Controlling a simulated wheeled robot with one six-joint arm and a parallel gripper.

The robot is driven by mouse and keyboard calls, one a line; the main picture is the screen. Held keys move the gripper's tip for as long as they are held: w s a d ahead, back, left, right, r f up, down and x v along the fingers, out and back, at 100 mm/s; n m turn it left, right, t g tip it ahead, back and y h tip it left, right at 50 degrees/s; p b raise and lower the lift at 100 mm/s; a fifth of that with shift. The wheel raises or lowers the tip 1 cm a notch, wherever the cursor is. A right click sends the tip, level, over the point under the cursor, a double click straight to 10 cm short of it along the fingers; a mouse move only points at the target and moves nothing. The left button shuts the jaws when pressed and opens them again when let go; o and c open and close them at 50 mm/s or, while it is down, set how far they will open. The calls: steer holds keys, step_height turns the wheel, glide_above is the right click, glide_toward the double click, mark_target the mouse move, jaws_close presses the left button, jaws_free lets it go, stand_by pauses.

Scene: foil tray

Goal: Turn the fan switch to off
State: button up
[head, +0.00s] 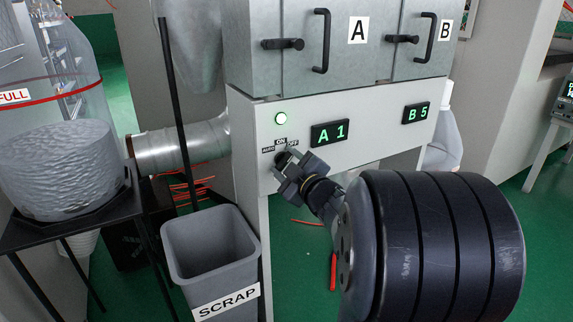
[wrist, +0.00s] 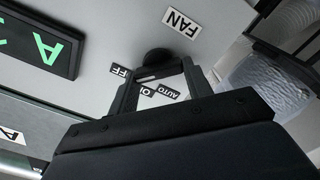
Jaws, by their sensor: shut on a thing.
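My gripper (wrist: 160,72) is shut on the knob, one finger on each side. In the head view my gripper (head: 287,163) is at the panel just below the AUTO, ON and OFF labels (head: 281,143) and hides most of the knob. Which label the knob points to cannot be told.
A grey SCRAP bin (head: 212,245) stands below left. Cabinet doors with handles (head: 321,40) are above. A duct (head: 185,142) is at left.

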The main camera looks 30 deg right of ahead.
steer(key=o, duration=1)
steer(key=shift+s, duration=0.15)
steer(key=s+p, duration=0.3)
steer(key=s, duration=0.7)
steer(key=shift+s+d, duration=0.15)
steer(key=shift+s, duration=0.15)
steer(key=shift+w, duration=0.1)
steer(key=w+b, duration=0.1)
steer(key=w, duration=0.4)
steer(key=w+b, duration=0.2)
steer(key=w, duration=0.4)
steer(key=shift+a, duration=0.2)
steer(key=shift+s, duration=0.15)
